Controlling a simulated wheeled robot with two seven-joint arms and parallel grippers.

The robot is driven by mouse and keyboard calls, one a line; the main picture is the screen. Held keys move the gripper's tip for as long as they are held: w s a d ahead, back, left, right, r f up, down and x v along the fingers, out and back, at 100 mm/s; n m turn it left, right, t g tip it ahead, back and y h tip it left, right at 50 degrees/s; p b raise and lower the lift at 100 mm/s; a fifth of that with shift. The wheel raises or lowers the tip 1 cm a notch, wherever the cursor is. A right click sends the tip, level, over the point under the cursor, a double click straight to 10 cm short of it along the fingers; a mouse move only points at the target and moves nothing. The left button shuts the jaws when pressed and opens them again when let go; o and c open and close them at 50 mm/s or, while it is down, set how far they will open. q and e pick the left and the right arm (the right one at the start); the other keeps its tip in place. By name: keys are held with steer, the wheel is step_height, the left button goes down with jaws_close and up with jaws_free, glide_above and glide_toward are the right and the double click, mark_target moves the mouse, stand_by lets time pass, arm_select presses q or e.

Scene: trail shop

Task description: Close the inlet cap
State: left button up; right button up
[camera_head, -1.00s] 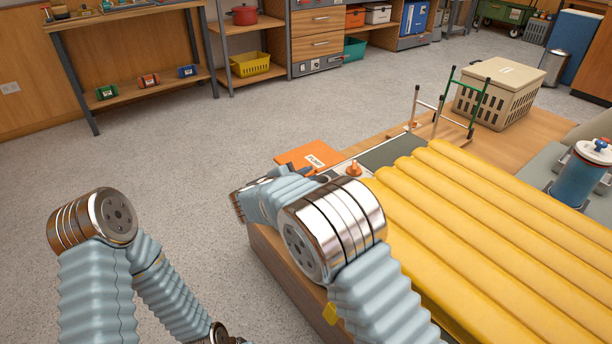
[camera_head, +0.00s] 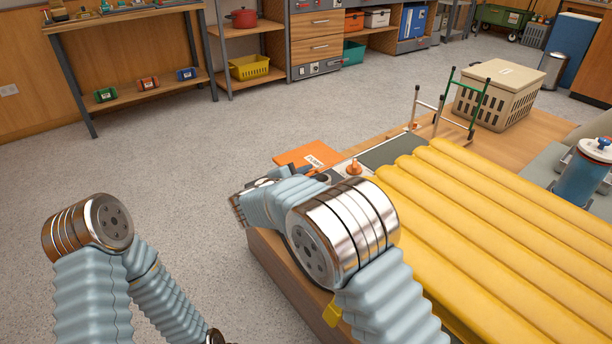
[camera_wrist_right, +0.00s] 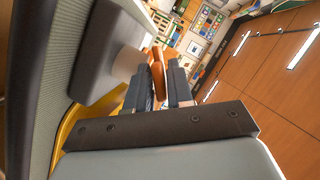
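The yellow ribbed air mat (camera_head: 500,220) lies on the wooden platform at the right. In the right wrist view, an orange round piece, apparently the inlet cap (camera_wrist_right: 157,72), stands on edge beside a white round inlet (camera_wrist_right: 128,60) on a grey block. My right gripper (camera_wrist_right: 160,85) has its two dark fingers slightly apart, with the cap in line with the gap; contact is unclear. In the head view, my right gripper (camera_head: 318,173) is at the mat's far left corner, partly hidden by its own wrist. My left arm is at the lower left; its fingers are out of frame.
An orange card (camera_head: 302,156) and an orange knob-like piece (camera_head: 354,168) are close to my right gripper. A frame with green and metal posts (camera_head: 440,108) and a beige crate (camera_head: 498,95) stand behind. A blue cylinder (camera_head: 583,176) is at right. The left floor is clear.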

steer(key=shift+s+a, duration=0.1)
steer(key=v, duration=1.3)
steer(key=shift+s+a, duration=0.2)
